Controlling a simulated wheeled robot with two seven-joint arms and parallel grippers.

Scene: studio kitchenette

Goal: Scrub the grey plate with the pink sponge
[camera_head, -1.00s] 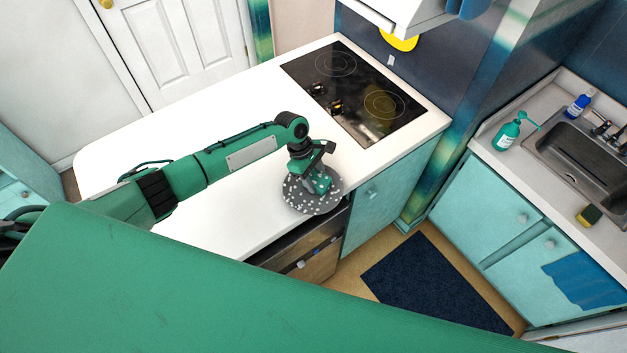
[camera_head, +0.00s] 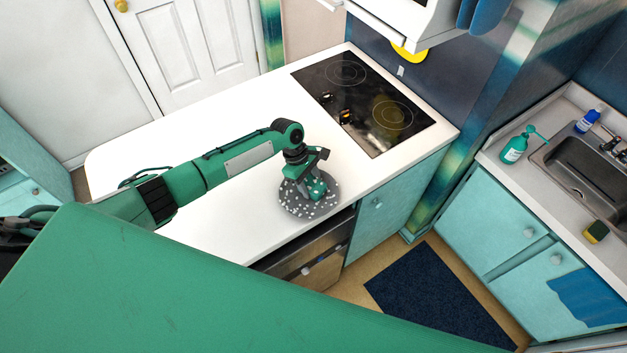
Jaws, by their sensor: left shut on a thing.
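The grey plate (camera_head: 296,206) lies on the white counter near its front edge and carries many white specks. My left gripper (camera_head: 317,190) is right over the plate, pointing down, with its green fingers low at the plate's middle and right part. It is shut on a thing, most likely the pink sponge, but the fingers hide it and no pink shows. Whether that thing touches the plate I cannot tell. My right gripper is not in view.
A black cooktop (camera_head: 385,85) is set in the counter behind the plate. A yellow and green sponge (camera_head: 596,232) lies by the sink (camera_head: 560,165), with a green soap bottle (camera_head: 514,149) and a blue bottle (camera_head: 588,120). The counter (camera_head: 180,135) beyond my left arm is clear.

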